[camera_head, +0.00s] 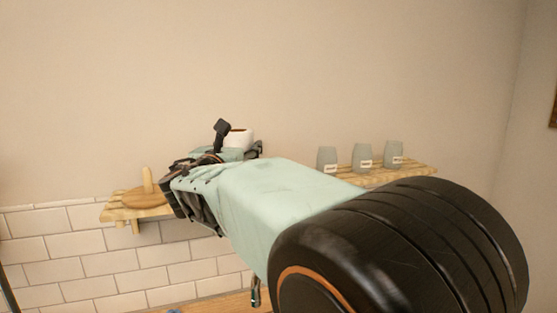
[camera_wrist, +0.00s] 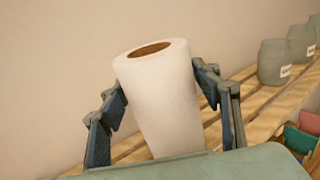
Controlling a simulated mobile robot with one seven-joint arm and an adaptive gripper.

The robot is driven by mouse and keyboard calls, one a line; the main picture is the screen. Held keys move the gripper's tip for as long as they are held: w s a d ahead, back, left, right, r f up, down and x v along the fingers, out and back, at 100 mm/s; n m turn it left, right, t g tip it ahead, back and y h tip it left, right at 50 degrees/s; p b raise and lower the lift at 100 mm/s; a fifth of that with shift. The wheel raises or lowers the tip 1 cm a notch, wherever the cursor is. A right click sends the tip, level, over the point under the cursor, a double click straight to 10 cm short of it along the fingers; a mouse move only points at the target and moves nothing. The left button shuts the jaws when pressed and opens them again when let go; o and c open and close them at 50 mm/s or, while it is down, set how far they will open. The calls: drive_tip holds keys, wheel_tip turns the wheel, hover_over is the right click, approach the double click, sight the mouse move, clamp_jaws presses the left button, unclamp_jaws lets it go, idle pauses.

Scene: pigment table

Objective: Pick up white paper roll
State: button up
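The white paper roll (camera_wrist: 160,100) stands between the two fingers of my gripper (camera_wrist: 163,88) in the wrist view, with its brown core opening showing on top. A finger is close against each side of it; whether both press on it I cannot tell. The roll's lower end is hidden behind the gripper body. In the head view only the roll's top (camera_head: 239,137) shows past my gripper (camera_head: 238,142), above the wooden shelf (camera_head: 120,213). Whether the roll rests on the shelf is hidden.
Several grey-green cups with labels (camera_head: 362,157) stand on the shelf right of the roll. A wooden item with an upright peg (camera_head: 147,190) sits at the shelf's left end. The wall (camera_wrist: 60,60) is close behind. Coloured items (camera_wrist: 300,140) show at lower right in the wrist view.

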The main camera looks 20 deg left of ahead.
drive_tip(key=c, duration=0.7)
drive_tip(key=shift+c, duration=0.2)
drive_tip(key=shift+r, duration=0.1)
